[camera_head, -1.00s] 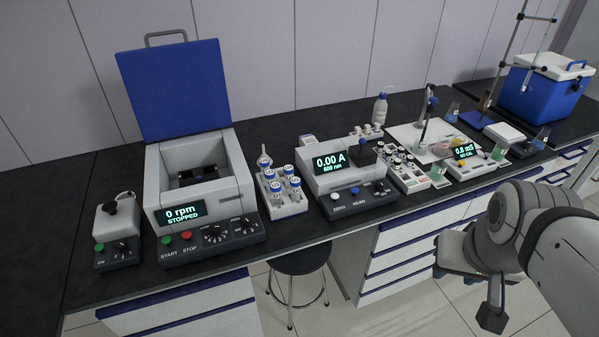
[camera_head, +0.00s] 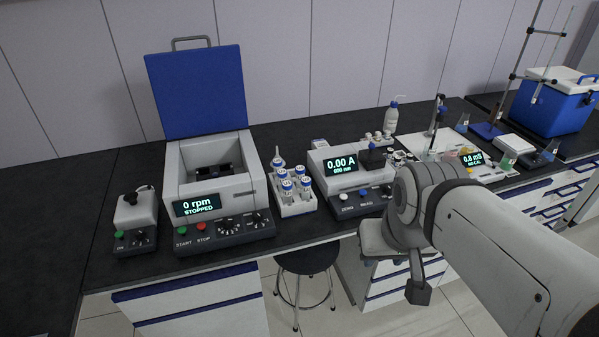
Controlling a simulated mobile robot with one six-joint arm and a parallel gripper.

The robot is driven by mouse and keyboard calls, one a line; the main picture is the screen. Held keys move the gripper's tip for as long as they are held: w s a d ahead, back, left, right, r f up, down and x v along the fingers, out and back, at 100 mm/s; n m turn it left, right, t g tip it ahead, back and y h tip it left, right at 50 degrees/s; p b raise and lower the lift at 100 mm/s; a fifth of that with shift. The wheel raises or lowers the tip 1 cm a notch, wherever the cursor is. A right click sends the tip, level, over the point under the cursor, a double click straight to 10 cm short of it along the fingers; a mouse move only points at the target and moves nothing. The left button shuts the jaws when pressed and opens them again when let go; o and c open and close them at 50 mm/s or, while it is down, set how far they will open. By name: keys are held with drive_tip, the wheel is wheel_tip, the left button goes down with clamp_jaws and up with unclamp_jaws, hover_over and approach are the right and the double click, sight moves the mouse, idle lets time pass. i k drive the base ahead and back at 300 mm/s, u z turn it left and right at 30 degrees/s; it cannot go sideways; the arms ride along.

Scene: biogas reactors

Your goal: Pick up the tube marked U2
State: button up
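A white rack (camera_head: 296,209) stands on the black bench between the centrifuge and the photometer. It holds several tubes (camera_head: 287,187) with blue and white caps; their markings are too small to read, so I cannot tell which is U2. One tube at the back left of the rack stands higher than the others. My gripper (camera_head: 419,292) hangs in front of the bench, right of the rack and well apart from it, pointing down. Its fingers are too small and dark to show whether they are open.
The open centrifuge (camera_head: 212,180) with its raised blue lid stands left of the rack. The photometer (camera_head: 345,185) stands close on its right. A small mixer (camera_head: 135,215) is at far left. A stool (camera_head: 307,259) stands below. My arm hides part of the bench at right.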

sight(306, 181)
drive_tip(key=z, duration=0.05)
drive_tip(key=i, duration=1)
drive_tip(key=u, duration=0.05)
